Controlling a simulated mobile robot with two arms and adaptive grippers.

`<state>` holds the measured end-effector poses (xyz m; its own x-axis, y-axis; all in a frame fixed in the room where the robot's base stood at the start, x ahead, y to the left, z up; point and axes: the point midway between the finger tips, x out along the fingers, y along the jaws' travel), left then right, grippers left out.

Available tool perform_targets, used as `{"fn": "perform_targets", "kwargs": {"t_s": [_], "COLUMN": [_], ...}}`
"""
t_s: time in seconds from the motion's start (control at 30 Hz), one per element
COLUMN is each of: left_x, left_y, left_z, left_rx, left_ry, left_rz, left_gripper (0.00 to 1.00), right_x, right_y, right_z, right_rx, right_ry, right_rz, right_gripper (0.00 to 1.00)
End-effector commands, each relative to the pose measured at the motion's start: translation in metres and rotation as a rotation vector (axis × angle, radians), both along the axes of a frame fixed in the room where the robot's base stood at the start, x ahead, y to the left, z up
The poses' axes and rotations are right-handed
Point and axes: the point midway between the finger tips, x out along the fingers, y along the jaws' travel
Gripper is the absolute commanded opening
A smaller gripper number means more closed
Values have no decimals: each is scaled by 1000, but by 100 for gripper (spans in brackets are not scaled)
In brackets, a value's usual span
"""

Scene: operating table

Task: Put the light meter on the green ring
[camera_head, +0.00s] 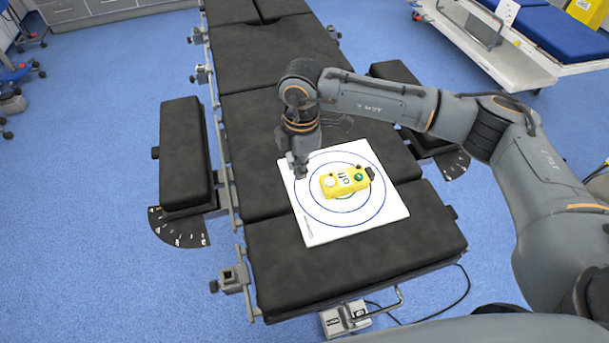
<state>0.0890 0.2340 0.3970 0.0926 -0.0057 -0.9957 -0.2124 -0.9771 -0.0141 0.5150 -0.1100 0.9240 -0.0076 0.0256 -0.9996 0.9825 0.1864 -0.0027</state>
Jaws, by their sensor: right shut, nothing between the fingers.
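The yellow light meter (338,186) lies on a white square board (389,213) near the board's middle. It has a pale round disc at its left end, a green round spot and a dark part at its right end. The board shows blue rings around the meter. My left gripper is out of view.
The board lies on the black padded operating table (270,270). A black arm rest (185,150) stands on the left. My right arm reaches across from the right. A trolley with a blue mattress (560,35) stands at the upper right.

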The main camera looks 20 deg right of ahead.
Motion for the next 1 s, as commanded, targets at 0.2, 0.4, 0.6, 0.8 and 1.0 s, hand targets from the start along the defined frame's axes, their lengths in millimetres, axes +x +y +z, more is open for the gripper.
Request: {"fn": "perform_targets", "kwargs": {"t_s": [0.2,0.4,0.6,0.8,1.0], "left_x": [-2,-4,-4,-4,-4], "left_y": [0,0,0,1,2], "left_z": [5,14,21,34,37], "left_rx": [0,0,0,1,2], "left_ry": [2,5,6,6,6], "left_rz": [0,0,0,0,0], "left_gripper": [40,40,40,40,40], "right_x": [2,1,1,6,8], "right_y": [-8,-8,-7,-34,-46], "right_z": [-11,-49,-92,-95,-97], "right_rx": [-32,-31,-28,-28,-27], "right_ry": [-2,-1,-1,-5,-5], "right_rz": [-39,-37,-36,-37,-34], "right_gripper": [0,0,0,0,0]}}
